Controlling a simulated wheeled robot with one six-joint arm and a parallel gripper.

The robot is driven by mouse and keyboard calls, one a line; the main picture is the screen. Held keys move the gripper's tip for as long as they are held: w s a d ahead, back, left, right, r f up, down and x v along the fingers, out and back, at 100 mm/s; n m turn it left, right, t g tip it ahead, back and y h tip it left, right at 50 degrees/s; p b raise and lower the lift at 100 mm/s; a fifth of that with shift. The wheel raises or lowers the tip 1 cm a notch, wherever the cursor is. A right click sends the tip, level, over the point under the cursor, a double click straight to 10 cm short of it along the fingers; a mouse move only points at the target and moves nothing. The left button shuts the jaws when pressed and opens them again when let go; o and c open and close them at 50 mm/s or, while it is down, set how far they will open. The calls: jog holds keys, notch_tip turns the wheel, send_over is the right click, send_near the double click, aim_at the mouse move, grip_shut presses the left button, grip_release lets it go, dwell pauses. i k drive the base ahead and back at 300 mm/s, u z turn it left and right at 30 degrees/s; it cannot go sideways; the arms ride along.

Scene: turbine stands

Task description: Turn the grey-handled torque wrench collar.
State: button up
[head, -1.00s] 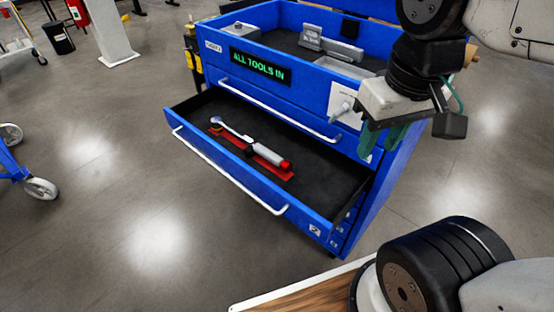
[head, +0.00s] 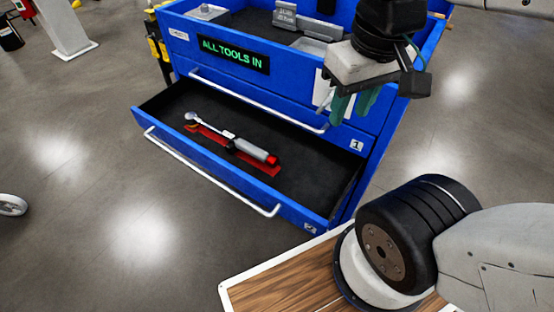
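The torque wrench (head: 236,141) lies on a red marking in the open drawer (head: 308,182) of a blue tool cabinet. It has a grey handle, a red end at the right and a shiny ratchet head at the left. The collar is too small to make out clearly; it is probably near the red end. My gripper (head: 353,106) hangs above and to the right of the drawer, in front of the cabinet's upper part, apart from the wrench. Its greenish fingers point down, with a gap that seems to show between them and nothing visible held.
The cabinet shows an "ALL TOOLS IN" display (head: 234,54). Its top tray holds grey blocks (head: 299,19). A white handle bar (head: 213,174) runs along the open drawer's front. A wooden surface (head: 280,285) is at the bottom.

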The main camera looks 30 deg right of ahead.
aim_at(272, 160)
jog(key=k, duration=1.3)
jog(key=u, duration=0.5)
jog(key=i, duration=1.05)
jog(key=u, duration=0.35)
